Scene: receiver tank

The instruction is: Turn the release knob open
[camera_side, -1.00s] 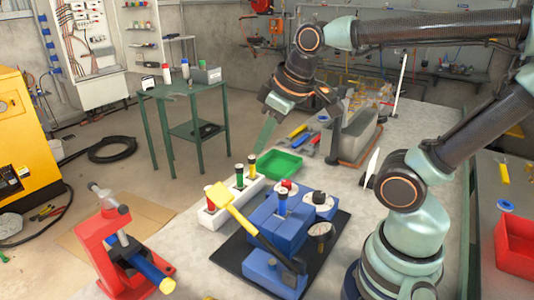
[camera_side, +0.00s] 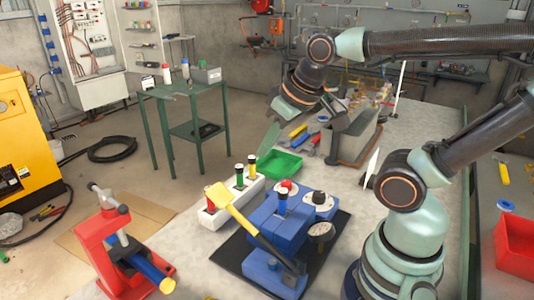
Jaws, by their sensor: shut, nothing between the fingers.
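A blue block assembly (camera_side: 276,232) sits on a black mat (camera_side: 232,255) on the bench. On it are a red-topped knob (camera_side: 288,186), a dark knob with a white rim (camera_side: 319,199) and a round, dark-faced fitting (camera_side: 320,230) on the near right side. I cannot tell which of these is the release knob. A lever with a yellow handle (camera_side: 232,207) slants across the block's left side. My gripper (camera_side: 264,151) is shut and empty.
A white holder (camera_side: 214,218) with several coloured-cap pieces stands left of the block. A green tray (camera_side: 284,166) lies behind it. A red clamp stand (camera_side: 106,252) is at the front left. A grey trough (camera_side: 356,137) and loose tools (camera_side: 298,131) are at the back.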

